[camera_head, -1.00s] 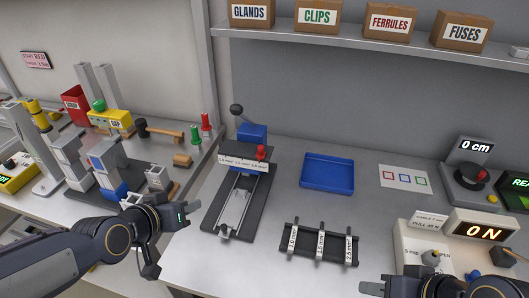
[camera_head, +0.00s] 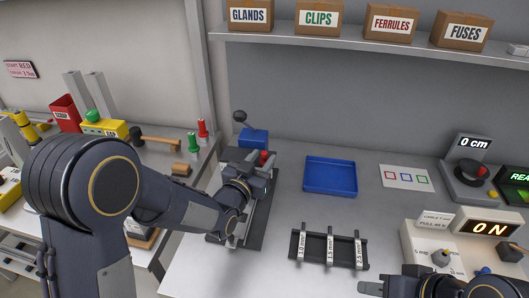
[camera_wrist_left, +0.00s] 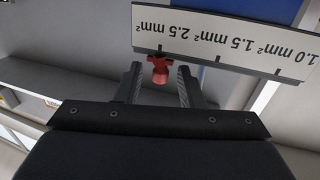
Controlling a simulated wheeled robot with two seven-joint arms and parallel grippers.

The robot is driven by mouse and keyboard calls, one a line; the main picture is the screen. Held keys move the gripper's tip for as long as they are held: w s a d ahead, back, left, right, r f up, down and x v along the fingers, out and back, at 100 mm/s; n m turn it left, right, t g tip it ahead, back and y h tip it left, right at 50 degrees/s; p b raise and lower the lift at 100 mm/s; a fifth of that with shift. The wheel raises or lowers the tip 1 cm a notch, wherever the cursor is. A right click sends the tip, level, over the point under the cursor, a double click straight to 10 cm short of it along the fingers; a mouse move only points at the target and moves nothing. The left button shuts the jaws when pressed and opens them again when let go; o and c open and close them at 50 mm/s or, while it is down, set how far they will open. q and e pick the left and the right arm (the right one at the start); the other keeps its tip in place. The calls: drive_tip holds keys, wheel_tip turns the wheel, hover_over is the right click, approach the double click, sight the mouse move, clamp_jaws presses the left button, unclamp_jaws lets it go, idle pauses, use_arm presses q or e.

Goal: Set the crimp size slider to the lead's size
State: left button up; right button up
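The crimp press (camera_head: 252,136) has a blue head and black rails, partly hidden by my left arm. Its slider knob is red (camera_wrist_left: 160,68) and also shows in the head view (camera_head: 263,157). In the left wrist view the size label (camera_wrist_left: 225,38) appears upside down, reading 1.0, 1.5 and 2.5 mm². The knob is by the 2.5 mm² mark. My left gripper (camera_wrist_left: 160,85) is open, its fingers on either side of the knob with gaps showing. My right gripper (camera_head: 385,288) is partly cut off at the bottom right. I cannot identify the lead.
A black rack (camera_head: 328,247) with 1.0, 1.5 and 2.5 mm² labels lies in front. A blue tray (camera_head: 331,189) and a card with coloured squares (camera_head: 405,177) lie behind it. A cable tester (camera_head: 487,228) showing ON stands right.

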use_arm(q)
drive_tip(key=shift+x, duration=1.1)
clamp_jaws()
drive_tip(key=shift+a, duration=0.1)
